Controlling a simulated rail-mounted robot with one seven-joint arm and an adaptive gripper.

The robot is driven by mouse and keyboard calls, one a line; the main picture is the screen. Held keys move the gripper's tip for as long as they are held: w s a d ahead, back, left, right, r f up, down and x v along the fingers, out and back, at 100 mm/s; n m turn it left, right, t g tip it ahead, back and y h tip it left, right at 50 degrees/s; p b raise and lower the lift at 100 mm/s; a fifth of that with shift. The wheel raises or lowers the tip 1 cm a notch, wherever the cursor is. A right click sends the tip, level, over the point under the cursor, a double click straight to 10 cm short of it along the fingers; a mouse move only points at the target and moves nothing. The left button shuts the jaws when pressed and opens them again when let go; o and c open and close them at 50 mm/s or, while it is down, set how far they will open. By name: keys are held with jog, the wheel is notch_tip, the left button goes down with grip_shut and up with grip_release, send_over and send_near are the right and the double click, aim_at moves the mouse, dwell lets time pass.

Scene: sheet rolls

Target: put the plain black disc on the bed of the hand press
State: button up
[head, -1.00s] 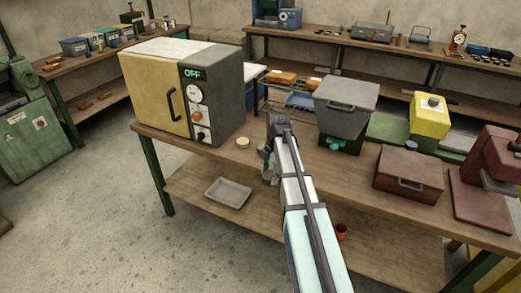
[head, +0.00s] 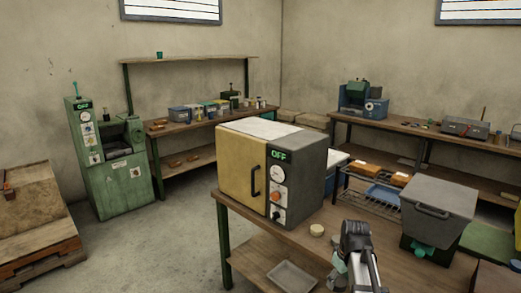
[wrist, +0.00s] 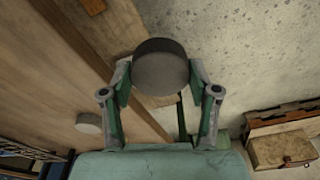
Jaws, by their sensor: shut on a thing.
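My gripper (wrist: 160,80) is shut on a round dark disc (wrist: 161,62), its fingers on opposite sides of the rim. The disc has a plain, dull grey-black face and a darker edge. In the head view my gripper (head: 340,267) hangs at the workbench front, right of the yellow-fronted oven; the disc is hidden there.
The oven (head: 243,170) reads OFF. A cream disc (head: 317,230) lies on the workbench (head: 305,247). A grey tray (head: 292,277) is on its lower shelf. A tall green machine (head: 120,165) stands on the floor at left. Open floor (head: 165,245) lies between.

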jog(key=s+a+r+m, duration=0.1)
jog(key=s+a+m, duration=0.4)
jog(key=a, duration=0.4)
jog(key=shift+s+h, duration=0.2)
jog(key=shift+h, duration=0.1)
jog(key=shift+a, duration=0.15)
